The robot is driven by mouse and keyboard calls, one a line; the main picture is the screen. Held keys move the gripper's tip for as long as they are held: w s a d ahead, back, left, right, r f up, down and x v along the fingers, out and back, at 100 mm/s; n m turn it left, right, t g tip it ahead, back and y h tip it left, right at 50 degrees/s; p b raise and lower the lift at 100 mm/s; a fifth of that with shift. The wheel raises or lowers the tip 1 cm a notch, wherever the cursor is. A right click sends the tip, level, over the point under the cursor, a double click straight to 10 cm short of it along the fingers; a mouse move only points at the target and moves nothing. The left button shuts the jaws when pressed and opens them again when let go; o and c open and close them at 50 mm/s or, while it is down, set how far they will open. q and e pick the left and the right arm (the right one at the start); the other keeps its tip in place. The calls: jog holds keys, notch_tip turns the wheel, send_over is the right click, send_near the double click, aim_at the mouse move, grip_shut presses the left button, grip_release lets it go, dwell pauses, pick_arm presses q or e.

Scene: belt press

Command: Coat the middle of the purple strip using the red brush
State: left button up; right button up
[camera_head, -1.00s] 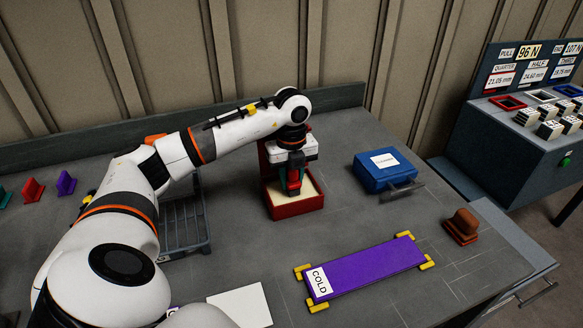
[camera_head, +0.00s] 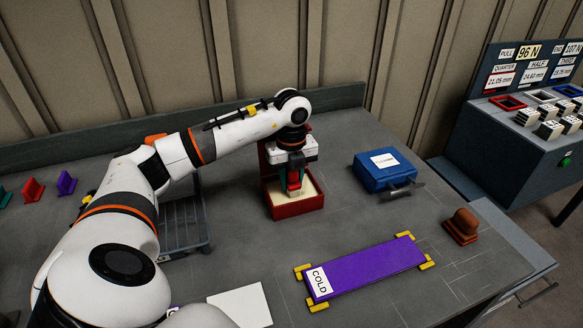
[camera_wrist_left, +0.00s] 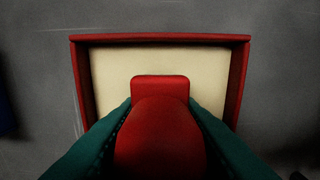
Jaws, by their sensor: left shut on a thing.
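The purple strip (camera_head: 365,268) lies flat on the table between yellow corner clips, with a white COLD label at its left end. My left gripper (camera_head: 294,186) points down over the red tray (camera_head: 298,208), which has a cream-coloured inside. It is shut on the red brush (camera_wrist_left: 160,130), whose handle sits between the teal fingers in the wrist view. The brush is over or in the tray; its tip is hidden, so I cannot tell whether it touches the cream surface. My right gripper is not in view.
A blue case (camera_head: 385,172) stands right of the tray. A brown-handled block (camera_head: 462,226) lies beyond the strip's right end. A wire rack (camera_head: 184,222) is behind my left arm, and a white sheet (camera_head: 241,306) lies at the front. The table between tray and strip is clear.

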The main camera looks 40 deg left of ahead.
pick_arm(q)
jog(key=shift+r+p, duration=2.85)
jog(key=shift+r, duration=0.7)
jog(key=shift+f, duration=0.1)
